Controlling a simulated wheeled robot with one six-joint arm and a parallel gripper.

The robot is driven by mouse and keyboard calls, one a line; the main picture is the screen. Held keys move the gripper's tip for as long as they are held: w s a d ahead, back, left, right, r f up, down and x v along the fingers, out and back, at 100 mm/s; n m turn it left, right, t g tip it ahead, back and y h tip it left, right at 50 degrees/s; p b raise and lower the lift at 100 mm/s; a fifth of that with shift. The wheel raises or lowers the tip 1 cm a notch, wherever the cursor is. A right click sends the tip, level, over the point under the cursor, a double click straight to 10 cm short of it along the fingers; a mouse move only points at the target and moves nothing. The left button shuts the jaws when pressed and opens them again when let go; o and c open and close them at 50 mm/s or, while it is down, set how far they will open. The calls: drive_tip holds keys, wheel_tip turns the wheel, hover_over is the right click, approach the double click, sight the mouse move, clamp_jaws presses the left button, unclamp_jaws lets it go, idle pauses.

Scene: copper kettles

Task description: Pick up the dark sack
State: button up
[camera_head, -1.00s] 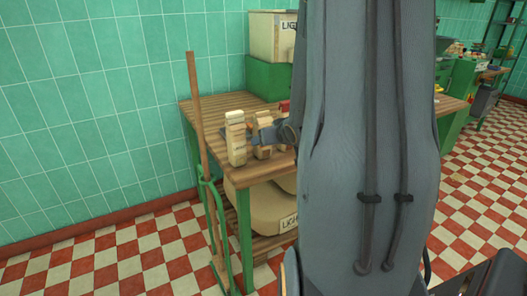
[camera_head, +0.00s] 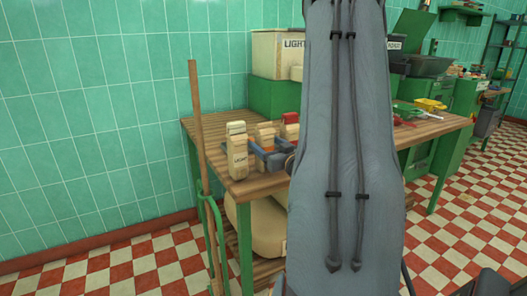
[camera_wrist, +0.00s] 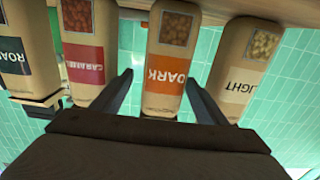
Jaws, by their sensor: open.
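The dark sack is a tan bag with an orange DARK label (camera_wrist: 165,75) and a small window of dark beans. It stands in the middle of the wrist view, which shows the labels upside down. It also shows in the head view (camera_head: 266,133), partly hidden by my gripper. My gripper (camera_wrist: 159,80) is open, with one finger on each side of the dark sack. I cannot tell whether either finger touches it. In the head view my gripper (camera_head: 269,157) is at the table's front edge, low against the sacks.
The light sack (camera_wrist: 245,70) stands close on one side and the caramel sack (camera_wrist: 88,60) on the other. A roast-labelled sack (camera_wrist: 20,65) is farther left. The wooden table (camera_head: 250,184) carries them. A wooden pole (camera_head: 198,130) stands by its left corner.

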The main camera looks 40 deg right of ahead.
drive_tip(key=x, duration=0.4)
drive_tip(key=shift+w+a+r, duration=0.15)
drive_tip(key=shift+w+a, duration=0.05)
drive_tip(key=shift+w, duration=0.25)
drive_tip(key=c, duration=1.3)
drive_tip(key=shift+c, duration=0.2)
